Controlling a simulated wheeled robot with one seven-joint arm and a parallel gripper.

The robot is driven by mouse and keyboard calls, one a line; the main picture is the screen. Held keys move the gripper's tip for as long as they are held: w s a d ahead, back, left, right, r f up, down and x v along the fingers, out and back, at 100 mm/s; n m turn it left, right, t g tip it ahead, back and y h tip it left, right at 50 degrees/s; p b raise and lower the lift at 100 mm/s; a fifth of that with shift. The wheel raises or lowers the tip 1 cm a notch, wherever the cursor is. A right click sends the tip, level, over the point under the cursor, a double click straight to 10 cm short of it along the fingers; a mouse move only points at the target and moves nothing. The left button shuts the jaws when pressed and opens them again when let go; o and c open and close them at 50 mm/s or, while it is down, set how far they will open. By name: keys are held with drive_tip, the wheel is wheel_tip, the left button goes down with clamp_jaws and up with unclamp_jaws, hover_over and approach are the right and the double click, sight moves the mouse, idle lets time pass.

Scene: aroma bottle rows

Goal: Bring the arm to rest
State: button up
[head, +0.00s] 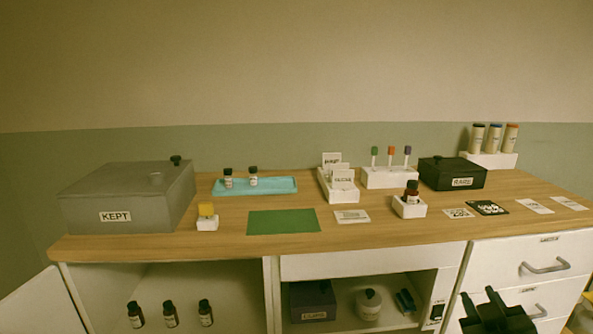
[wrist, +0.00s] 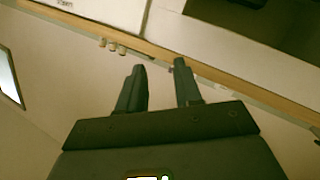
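My gripper (head: 480,302) is low at the right in the head view, in front of the white drawers and below the table top. In the wrist view my gripper (wrist: 161,70) shows two dark fingers standing apart with nothing between them. It is open and empty. In the head view the fingers point up toward the counter front and touch nothing that I can see. Most of the arm is out of the picture.
The wooden table (head: 375,235) carries a grey KEPT box (head: 125,197), a blue tray (head: 285,186) with two bottles, a green mat (head: 283,222) and a black box (head: 452,174). Several bottles stand in the open cupboard below. A drawer handle (head: 545,267) sticks out at right.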

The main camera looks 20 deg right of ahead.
drive_tip(key=s+a+f+n+t+y, duration=0.1)
drive_tip(key=s+a+f+n+y, duration=0.3)
drive_tip(key=s+a, duration=0.6)
drive_tip(key=s+a+f+t+y, duration=0.1)
drive_tip(key=s+a+y, duration=0.4)
drive_tip(key=s+a, duration=0.5)
drive_tip(key=s+a+r+m, duration=0.1)
drive_tip(key=s+a+r, duration=0.1)
drive_tip(key=s, duration=0.2)
drive_tip(key=s+a+r+y, duration=0.1)
drive_tip(key=s+a+r, duration=0.1)
drive_tip(key=s, duration=0.2)
drive_tip(key=shift+a+m, duration=0.25)
drive_tip(key=shift+m, duration=0.15)
